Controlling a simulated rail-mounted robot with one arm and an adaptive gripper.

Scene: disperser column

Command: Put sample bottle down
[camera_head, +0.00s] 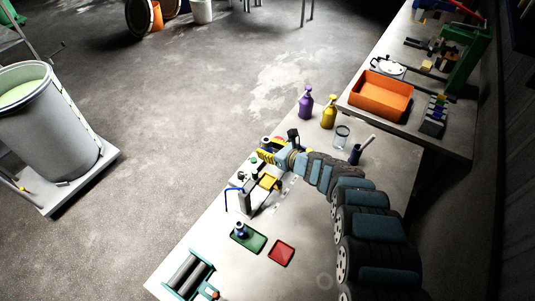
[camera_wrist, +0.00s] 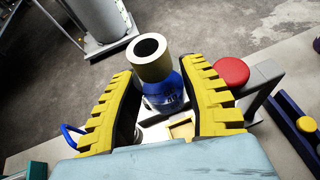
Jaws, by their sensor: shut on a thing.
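My gripper (camera_head: 268,157) is over the middle of the long table, at the end of my arm. In the wrist view, my gripper's (camera_wrist: 158,78) yellow toothed fingers are shut on the sample bottle (camera_wrist: 164,92). In the head view I cannot make out the held bottle clearly. Another small blue-and-white bottle (camera_head: 241,229) stands on a green tray (camera_head: 255,243).
A red tray (camera_head: 281,252) lies right of the green one. A device with a blue bent tube (camera_head: 235,188) stands close to my gripper. In the wrist view a red knob (camera_wrist: 231,71) is just right of the fingers. Purple (camera_head: 305,104) and yellow (camera_head: 328,112) bottles stand farther back.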

